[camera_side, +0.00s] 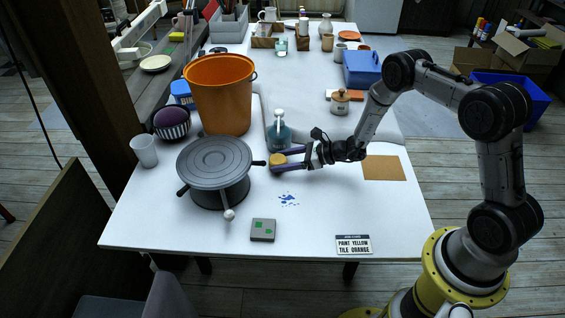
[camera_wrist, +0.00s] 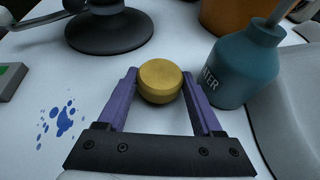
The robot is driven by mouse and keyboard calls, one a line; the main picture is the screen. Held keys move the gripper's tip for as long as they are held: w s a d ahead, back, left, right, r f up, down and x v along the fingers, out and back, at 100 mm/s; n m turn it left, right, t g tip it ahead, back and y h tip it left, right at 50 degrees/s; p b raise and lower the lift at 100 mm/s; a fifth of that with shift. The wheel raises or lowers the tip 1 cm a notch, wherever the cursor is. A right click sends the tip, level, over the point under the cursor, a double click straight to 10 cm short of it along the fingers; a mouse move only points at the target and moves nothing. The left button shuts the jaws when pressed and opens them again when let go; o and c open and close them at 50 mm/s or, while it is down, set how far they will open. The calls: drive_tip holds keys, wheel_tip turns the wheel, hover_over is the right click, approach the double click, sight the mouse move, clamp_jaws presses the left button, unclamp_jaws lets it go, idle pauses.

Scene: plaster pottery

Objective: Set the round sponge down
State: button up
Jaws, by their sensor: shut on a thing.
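The round sponge (camera_wrist: 160,80) is a small yellow disc. My gripper (camera_wrist: 160,88) is shut on it, with a purple finger on each side. In the side view the sponge (camera_side: 277,160) sits at the tips of my gripper (camera_side: 280,162), low over the white table between the grey turntable and the teal bottle. I cannot tell whether the sponge touches the table.
The grey turntable (camera_side: 215,160) is close on the left, with handles sticking out. The teal bottle (camera_wrist: 246,65) stands close beside my right finger. Blue paint splatter (camera_side: 288,199) and a grey tile with green squares (camera_side: 263,230) lie nearer the front. The table's front middle is mostly clear.

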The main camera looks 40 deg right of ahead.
drive_tip(key=shift+f, duration=0.45)
drive_tip(key=o, duration=1.4)
drive_tip(key=shift+f, duration=0.1)
drive_tip(key=shift+o, duration=0.2)
